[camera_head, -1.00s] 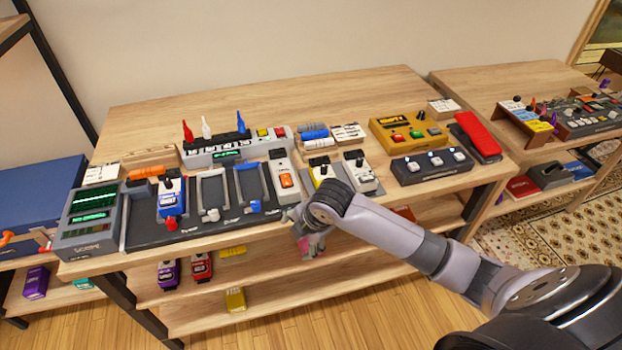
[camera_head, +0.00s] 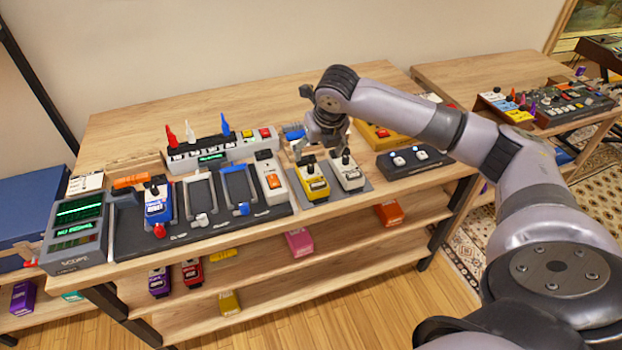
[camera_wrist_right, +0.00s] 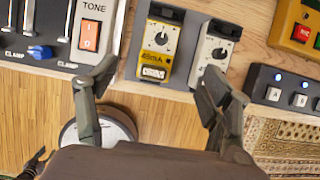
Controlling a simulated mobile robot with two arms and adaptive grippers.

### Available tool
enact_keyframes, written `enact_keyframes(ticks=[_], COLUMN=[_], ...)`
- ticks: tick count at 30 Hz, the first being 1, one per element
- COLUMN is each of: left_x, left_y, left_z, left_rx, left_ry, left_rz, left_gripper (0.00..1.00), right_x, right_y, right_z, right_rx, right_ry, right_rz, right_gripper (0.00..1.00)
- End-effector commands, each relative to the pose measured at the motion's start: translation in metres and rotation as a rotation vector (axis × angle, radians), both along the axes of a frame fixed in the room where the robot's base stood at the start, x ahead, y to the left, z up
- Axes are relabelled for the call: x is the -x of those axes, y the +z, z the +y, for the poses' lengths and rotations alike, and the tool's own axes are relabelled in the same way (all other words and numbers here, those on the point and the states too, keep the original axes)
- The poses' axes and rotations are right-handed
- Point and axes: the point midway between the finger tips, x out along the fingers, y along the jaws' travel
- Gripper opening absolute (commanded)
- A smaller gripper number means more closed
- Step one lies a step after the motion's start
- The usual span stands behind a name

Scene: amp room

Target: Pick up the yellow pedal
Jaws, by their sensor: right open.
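A yellow pedal (camera_head: 312,182) with a black top and knob stands on a grey mat on the wooden table, beside a white pedal (camera_head: 347,174). It also shows in the right wrist view (camera_wrist_right: 157,46), ahead of and between the open fingers, with the white pedal (camera_wrist_right: 213,50) to its right. My right gripper (camera_head: 325,146) is above and just behind the two pedals, open and empty. Its spread fingers also show in the wrist view (camera_wrist_right: 158,95).
A grey pedalboard (camera_head: 205,220) lies left of the pedals, and a black switch box (camera_head: 415,160) right of them. A mustard unit (camera_head: 372,138) is partly hidden behind my arm. Lower shelves hold smaller pedals, including another yellow one (camera_head: 229,303).

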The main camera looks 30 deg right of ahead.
Motion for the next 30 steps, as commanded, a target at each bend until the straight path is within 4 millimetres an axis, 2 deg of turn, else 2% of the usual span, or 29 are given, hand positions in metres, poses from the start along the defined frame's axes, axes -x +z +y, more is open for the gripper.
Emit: enact_keyframes(ticks=[3, 9, 17, 24, 30], left_x=[0.000, 0.000, 0.000, 0.000, 0.000], left_y=[0.003, 0.005, 0.008, 0.014, 0.014], left_z=[0.001, 0.001, 0.001, 0.001, 0.001], left_rx=[-0.001, -0.001, -0.001, -0.002, -0.002], left_ry=[-0.001, -0.001, -0.001, -0.001, -0.001], left_rz=[0.000, 0.000, 0.000, 0.000, 0.000], left_gripper=[0.40, 0.40, 0.40, 0.40, 0.40], right_x=[-0.009, -0.022, -0.027, -0.035, -0.039], right_y=[-0.026, -0.056, -0.074, -0.108, -0.117], right_z=[-0.002, -0.005, -0.007, -0.009, -0.010], right_rx=[0.000, -0.001, -0.001, -0.002, 0.000], right_ry=[-0.001, -0.002, -0.001, -0.002, 0.000], right_rz=[0.003, 0.001, 0.001, 0.000, -0.002], right_gripper=[0.73, 0.73, 0.73, 0.73, 0.73])
